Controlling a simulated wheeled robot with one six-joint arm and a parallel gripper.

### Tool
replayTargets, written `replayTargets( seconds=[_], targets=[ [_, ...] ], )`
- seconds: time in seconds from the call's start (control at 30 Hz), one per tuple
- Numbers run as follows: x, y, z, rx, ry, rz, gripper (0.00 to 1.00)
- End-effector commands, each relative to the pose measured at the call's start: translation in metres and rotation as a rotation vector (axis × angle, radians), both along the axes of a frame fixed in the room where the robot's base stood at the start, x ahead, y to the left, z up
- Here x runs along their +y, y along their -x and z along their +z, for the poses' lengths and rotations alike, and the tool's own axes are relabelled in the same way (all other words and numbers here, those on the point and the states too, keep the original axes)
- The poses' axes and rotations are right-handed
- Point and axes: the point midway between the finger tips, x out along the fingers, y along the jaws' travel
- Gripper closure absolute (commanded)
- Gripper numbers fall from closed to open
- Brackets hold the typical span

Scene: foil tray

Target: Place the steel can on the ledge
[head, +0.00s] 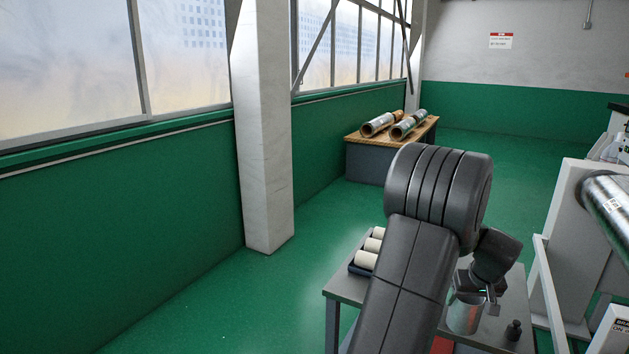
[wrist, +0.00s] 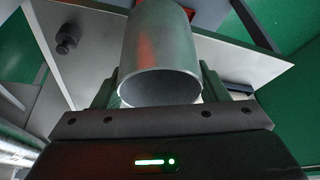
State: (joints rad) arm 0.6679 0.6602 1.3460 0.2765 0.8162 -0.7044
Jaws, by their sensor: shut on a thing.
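The steel can (head: 464,315) is a plain grey metal cylinder below my wrist in the head view, over the near grey table. In the wrist view the can (wrist: 160,55) lies between my two fingers, its round open rim facing the camera. My gripper (wrist: 160,88) is shut on the can, one finger on each side. In the head view my gripper (head: 480,291) is partly hidden by my own arm. I cannot tell whether the can touches the table. I cannot tell which surface is the ledge.
The near grey table (head: 345,290) holds a dark tray (head: 361,269) of cream rolls and a small black knob-like object (head: 514,330). A wooden-topped bench (head: 365,137) with metal cylinders stands behind. A machine with a steel roller (head: 607,195) is at right. Green floor is clear at left.

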Motion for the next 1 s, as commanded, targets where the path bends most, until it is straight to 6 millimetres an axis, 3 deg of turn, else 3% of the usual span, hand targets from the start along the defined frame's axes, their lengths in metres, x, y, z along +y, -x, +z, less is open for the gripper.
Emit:
replayTargets(
  seconds=[0.27, 0.37, 0.7, 1.0],
  targets=[
    [0.05, -0.027, -0.021, 0.001, 0.0, -0.002, 0.59],
    [0.077, -0.039, -0.032, 0.001, 0.0, -0.001, 0.59],
    [0.209, -0.076, -0.074, 0.002, 0.0, 0.029, 0.59],
    [0.322, -0.078, -0.102, 0.001, 0.001, 0.087, 0.59]
  ],
)
